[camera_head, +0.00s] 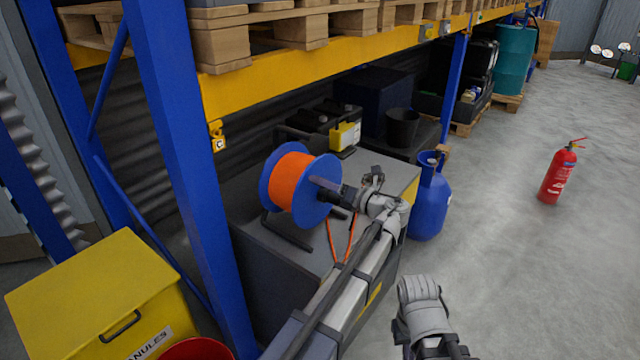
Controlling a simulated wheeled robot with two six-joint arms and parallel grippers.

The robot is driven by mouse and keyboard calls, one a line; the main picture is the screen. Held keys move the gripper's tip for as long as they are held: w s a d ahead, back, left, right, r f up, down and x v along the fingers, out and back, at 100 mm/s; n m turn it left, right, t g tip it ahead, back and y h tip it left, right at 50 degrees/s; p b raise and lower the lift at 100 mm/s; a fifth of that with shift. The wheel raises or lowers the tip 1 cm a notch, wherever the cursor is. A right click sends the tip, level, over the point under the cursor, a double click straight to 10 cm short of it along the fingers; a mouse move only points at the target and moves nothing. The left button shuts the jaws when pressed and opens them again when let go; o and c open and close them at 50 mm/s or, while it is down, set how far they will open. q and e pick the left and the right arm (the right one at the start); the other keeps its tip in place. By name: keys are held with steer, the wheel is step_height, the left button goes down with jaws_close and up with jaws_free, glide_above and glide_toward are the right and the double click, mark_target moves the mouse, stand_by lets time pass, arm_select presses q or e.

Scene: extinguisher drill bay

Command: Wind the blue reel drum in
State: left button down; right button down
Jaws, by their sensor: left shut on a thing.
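The blue reel drum (318,196) stands on its side-on stand on top of a grey cabinet (245,188), with orange line (288,181) wound between its two blue flanges. A dull crank bar (324,184) sticks out from the near flange. My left gripper (348,194) is at the outer end of this crank and is shut on its handle, which the fingers mostly hide. Loose orange line (333,240) hangs from the drum over the cabinet top. My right gripper (440,347) is low at the bottom edge, away from the reel; its fingers are not clear.
A blue gas cylinder (428,205) stands right of the cabinet. A blue rack post (185,180) and yellow beam (300,72) frame the left and top. A yellow bin (90,290) is at lower left. A red extinguisher (558,175) stands on open floor at right.

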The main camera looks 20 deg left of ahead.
arm_select(q)
steer(key=shift+w, duration=0.1)
stand_by(0.3)
steer(key=c, duration=0.6)
jaws_free()
steer(key=shift+c, duration=0.2)
steer(key=shift+d, duration=0.1)
